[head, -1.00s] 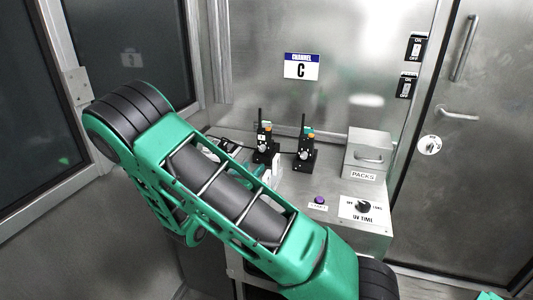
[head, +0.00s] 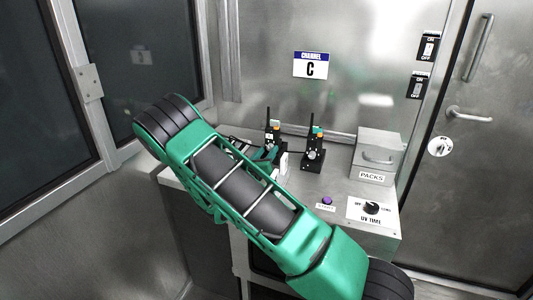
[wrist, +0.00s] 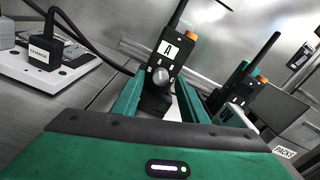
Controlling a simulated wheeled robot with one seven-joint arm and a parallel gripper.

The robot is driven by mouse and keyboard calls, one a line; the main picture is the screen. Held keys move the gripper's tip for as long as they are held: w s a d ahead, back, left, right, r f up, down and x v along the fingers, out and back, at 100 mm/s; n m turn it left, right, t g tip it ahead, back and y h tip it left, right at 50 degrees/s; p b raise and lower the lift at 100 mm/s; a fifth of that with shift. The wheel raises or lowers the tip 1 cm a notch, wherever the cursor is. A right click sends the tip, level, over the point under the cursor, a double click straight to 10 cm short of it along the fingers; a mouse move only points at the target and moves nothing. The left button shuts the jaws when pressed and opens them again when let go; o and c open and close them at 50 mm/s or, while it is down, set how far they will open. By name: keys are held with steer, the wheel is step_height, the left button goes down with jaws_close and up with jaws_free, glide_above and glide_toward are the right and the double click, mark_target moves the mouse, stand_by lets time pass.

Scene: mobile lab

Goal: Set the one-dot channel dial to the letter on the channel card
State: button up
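The channel card (head: 313,66) on the back wall shows the letter C. Two black radios with antennas stand on the bench, a left radio (head: 270,138) and a right radio (head: 314,150). In the wrist view the left radio (wrist: 168,62) bears a white label with the letter A, and its round silver dial (wrist: 160,77) faces me. The right radio (wrist: 238,92) stands beyond my right finger. I cannot make out dots on either. My gripper (wrist: 160,86) is open, with one green finger on each side of the left radio's dial. In the head view my arm partly hides the gripper (head: 275,160).
A metal PACKS box (head: 377,155) stands right of the radios. A UV TIME knob (head: 371,207) and a purple button (head: 327,201) are at the bench front. A charger block (wrist: 52,52) with a cable lies left of the left radio.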

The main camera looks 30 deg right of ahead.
steer(key=shift+w+d, duration=0.3)
steer(key=shift+d, duration=0.1)
jaws_close()
steer(key=shift+m, duration=0.3)
steer(key=m, duration=1.2)
steer(key=shift+m, duration=0.4)
